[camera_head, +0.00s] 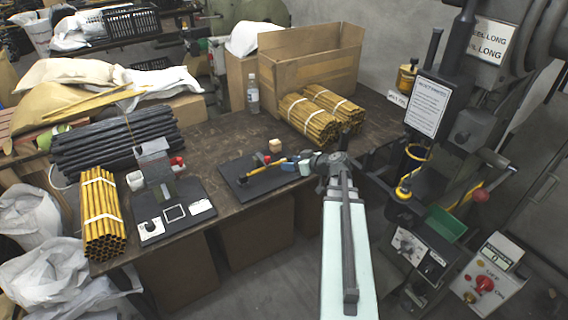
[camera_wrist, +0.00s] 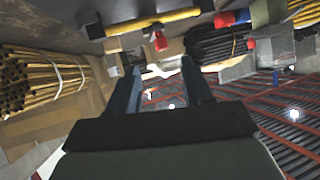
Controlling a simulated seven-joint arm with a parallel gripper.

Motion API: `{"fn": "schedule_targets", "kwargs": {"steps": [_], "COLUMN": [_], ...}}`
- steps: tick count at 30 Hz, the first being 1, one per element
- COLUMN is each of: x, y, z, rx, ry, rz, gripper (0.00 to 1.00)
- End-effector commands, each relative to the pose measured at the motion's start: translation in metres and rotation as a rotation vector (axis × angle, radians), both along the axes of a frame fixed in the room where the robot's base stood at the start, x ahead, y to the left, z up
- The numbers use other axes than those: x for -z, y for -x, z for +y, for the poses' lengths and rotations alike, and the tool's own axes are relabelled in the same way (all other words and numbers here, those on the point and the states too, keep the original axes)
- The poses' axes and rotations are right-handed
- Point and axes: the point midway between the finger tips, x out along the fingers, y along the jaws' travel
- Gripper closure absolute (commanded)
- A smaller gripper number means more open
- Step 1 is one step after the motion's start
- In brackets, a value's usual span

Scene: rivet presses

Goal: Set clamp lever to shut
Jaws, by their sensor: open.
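A small dark plate (camera_head: 240,183) on the bench carries what looks like the clamp. A yellow bar (camera_head: 276,163), probably its lever, lies nearly level over the plate with a small red part beside it. The bar also shows near the top of the upside-down wrist view (camera_wrist: 150,22), with a red knob (camera_wrist: 160,42) close by. Whether the lever is open or shut is unclear. My gripper (camera_wrist: 161,66) is open and empty, its fingers spread below the bar in that picture. In the head view it comes from the right, close to the bar; its fingertips are hard to make out.
A second fixture (camera_head: 165,195) stands left on the bench, beside a yellow tube bundle (camera_head: 100,215) and black tubes (camera_head: 110,145). Behind are more yellow tubes (camera_head: 312,117), a bottle (camera_head: 253,95) and a cardboard box (camera_head: 300,65). A press (camera_head: 440,110) stands right.

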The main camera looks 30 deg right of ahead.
Motion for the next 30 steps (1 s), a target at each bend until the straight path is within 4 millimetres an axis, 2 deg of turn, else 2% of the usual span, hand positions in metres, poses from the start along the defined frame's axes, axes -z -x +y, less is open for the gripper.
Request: {"fn": "schedule_targets", "kwargs": {"steps": [3, 7, 25, 30], "x": [-0.005, -0.008, -0.008, -0.008], "y": [0.011, 0.015, 0.016, 0.016], "z": [-0.003, -0.004, -0.005, -0.005], "rx": [0.0, 0.0, 0.001, 0.039], "ry": [0.0, 0.0, -0.001, -0.074], "rz": [0.0, 0.001, 0.001, 0.024], "gripper": [0.5, 0.5, 0.5, 0.5]}}
